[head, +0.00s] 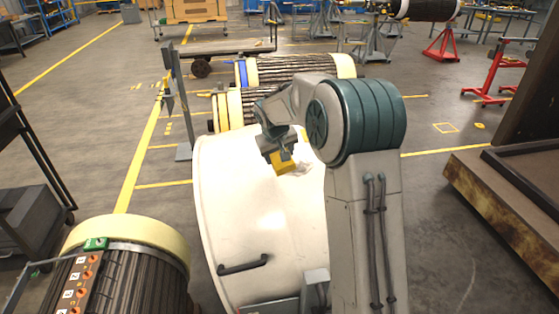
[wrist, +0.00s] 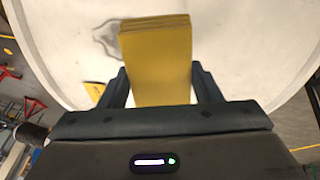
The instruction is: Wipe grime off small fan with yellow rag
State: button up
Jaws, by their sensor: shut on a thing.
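The yellow rag (head: 284,165) is a thick folded block between the fingers of my gripper (head: 275,148). In the wrist view the rag (wrist: 157,55) sticks out past the gripper (wrist: 160,85), which is shut on it. Below is a large white rounded body (head: 240,205) with a black handle; I cannot tell for sure that it is the small fan. A greyish grime mark (wrist: 105,38) shows on its white face, left of the rag in the wrist view. I cannot tell whether the rag touches the surface.
A dark ribbed cylinder (head: 120,265) with a cream band stands at the lower left. Banded dark rolls (head: 290,68) lie behind the white body. A rusty-edged platform (head: 500,205) stands at the right. Open grey floor (head: 80,115) with yellow lines lies at the left.

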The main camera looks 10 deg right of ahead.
aim_at(311, 167)
jog(key=shift+b+x, duration=0.9)
jog(key=shift+x, duration=2)
jog(key=shift+b+x, duration=0.55)
jog(key=shift+x, duration=0.35)
jog(key=shift+s+d+r+p, duration=0.1)
jog(key=shift+d+r+p, duration=0.1)
jog(key=shift+d, duration=0.6)
jog(key=shift+d+r+p, duration=0.15)
jog(key=shift+d, duration=0.6)
jog(key=shift+d+r+p, duration=0.2)
jog(key=shift+d+p, duration=0.15)
jog(key=shift+d, duration=1.45)
jog(key=shift+d+r+p, duration=0.25)
jog(key=shift+d+p, duration=0.05)
jog(key=shift+d, duration=1.45)
jog(key=shift+a, duration=0.1)
jog(key=shift+a+f+b, duration=0.3)
jog(key=shift+a+b, duration=0.5)
jog(key=shift+a, duration=0.9)
jog(key=shift+a+f+b, duration=0.25)
jog(key=shift+a+b, duration=0.5)
jog(key=shift+a, duration=0.95)
jog(key=shift+a+f+b, duration=0.3)
jog(key=shift+a+b, duration=0.5)
jog(key=shift+a, duration=0.9)
